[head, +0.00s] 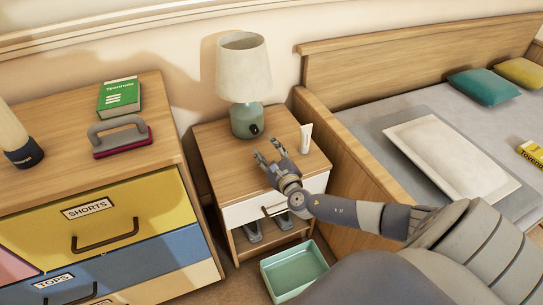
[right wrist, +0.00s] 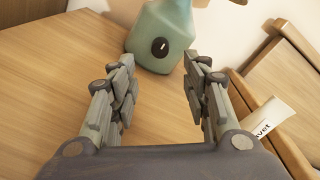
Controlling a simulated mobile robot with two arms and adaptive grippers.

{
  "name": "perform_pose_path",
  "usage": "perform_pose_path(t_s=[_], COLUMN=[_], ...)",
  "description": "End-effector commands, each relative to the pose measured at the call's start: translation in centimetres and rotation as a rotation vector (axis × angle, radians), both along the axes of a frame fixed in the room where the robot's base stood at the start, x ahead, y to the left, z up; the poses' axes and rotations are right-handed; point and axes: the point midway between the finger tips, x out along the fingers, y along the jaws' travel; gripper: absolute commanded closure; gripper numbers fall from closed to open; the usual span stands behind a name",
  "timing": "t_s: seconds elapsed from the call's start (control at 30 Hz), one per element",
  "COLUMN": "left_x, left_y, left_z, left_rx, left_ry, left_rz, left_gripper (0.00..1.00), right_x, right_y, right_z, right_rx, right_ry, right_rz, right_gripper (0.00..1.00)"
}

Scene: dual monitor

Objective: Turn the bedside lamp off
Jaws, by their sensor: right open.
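The bedside lamp (head: 245,85) has a cream shade and a teal base, and stands on the wooden nightstand (head: 222,168). A black knob (head: 254,129) is on the front of its base. The knob (right wrist: 160,47) also shows in the right wrist view, on the lamp base (right wrist: 165,25), with a light mark on it. My right gripper (head: 269,155) is open and empty above the nightstand, in front of the lamp and apart from it. In the right wrist view the knob lies beyond and between its fingertips (right wrist: 163,68). My left gripper is not in view.
A white tube (head: 305,138) stands right of the lamp, close to my right gripper. A dresser (head: 110,180) with a green book (head: 119,98) is at left, the bed (head: 400,70) at right. A green bin (head: 294,272) is on the floor in front.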

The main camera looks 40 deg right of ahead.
Motion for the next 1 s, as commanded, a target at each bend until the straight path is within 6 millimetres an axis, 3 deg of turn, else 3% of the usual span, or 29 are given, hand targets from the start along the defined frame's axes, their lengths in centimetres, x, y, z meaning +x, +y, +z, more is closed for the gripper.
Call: perform_pose_path(t_s=[0.1, 0.3, 1.0], left_x=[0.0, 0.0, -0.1], left_y=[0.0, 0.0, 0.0], left_z=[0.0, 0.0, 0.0], left_rx=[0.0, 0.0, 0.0], left_ry=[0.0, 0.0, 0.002], left_rz=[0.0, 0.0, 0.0], left_gripper=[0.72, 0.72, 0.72], right_x=[-1.7, -2.8, -2.9], right_y=[0.4, 0.7, 0.7], right_z=[0.0, 0.2, 0.2], right_rx=[-0.001, 0.0, 0.0], right_ry=[0.002, 0.0, 0.0], right_rz=[0.0, 0.0, 0.0], right_gripper=[0.56, 0.56, 0.56])
